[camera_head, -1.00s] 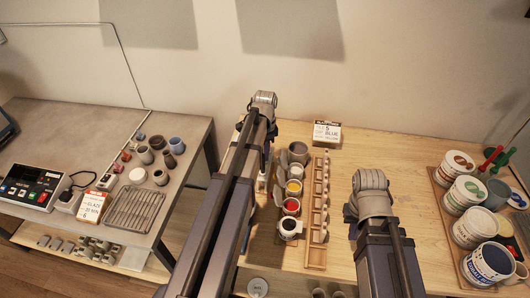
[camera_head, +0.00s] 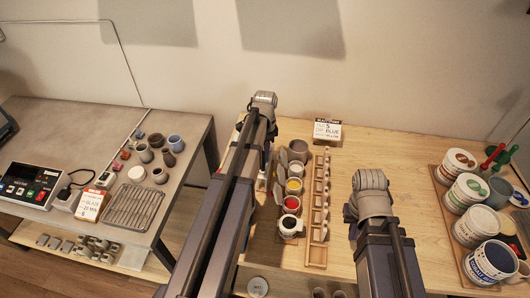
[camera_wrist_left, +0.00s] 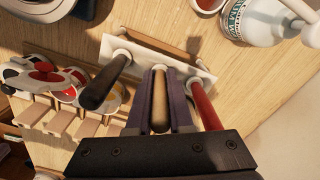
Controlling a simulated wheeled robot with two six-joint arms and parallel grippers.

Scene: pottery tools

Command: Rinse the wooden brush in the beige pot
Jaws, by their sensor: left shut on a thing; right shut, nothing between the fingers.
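In the left wrist view my left gripper (camera_wrist_left: 160,110) is shut on the wooden brush (camera_wrist_left: 159,95), whose bare wooden handle lies between the two purple fingers. The brush's far end is hidden. The handle lines up with a white rack (camera_wrist_left: 145,55), between a black handle (camera_wrist_left: 100,85) and a red handle (camera_wrist_left: 205,105); I cannot tell whether it is clear of the rack. A greyish pot (camera_head: 298,147) stands behind the paint cups in the head view; I cannot tell whether it is the beige pot. My right gripper (camera_head: 350,213) is shut and empty, mostly hidden by its arm.
Paint cups (camera_head: 292,205) stand beside a narrow wooden rack (camera_head: 319,200). A sign (camera_head: 327,132) stands behind them. Large labelled tubs (camera_head: 490,262) fill the right edge. The left table holds small pots (camera_head: 160,175) and a wire rack (camera_head: 135,207). Bare wood lies behind my right arm.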

